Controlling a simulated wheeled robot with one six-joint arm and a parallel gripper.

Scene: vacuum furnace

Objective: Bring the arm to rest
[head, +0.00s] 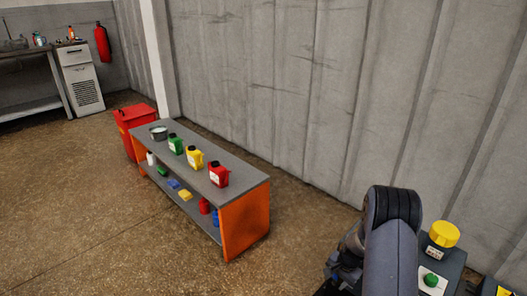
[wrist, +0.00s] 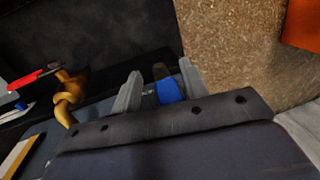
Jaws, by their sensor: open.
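My gripper (wrist: 159,68) shows in the wrist view with its two grey fingers apart. A blue piece with a brown end (wrist: 168,88) shows between the fingers in that picture. I cannot tell whether it lies between them or beyond them. In the head view my dark arm is folded at the lower right, and the gripper is hidden there.
An orange bench (head: 245,222) with a grey top holds green, yellow and red canisters. A red bin (head: 133,125) stands behind it. A wall (head: 290,90) runs along the right. A knotted gold object (wrist: 68,98) and a red-handled item (wrist: 35,78) show left of the gripper. Floor left is clear.

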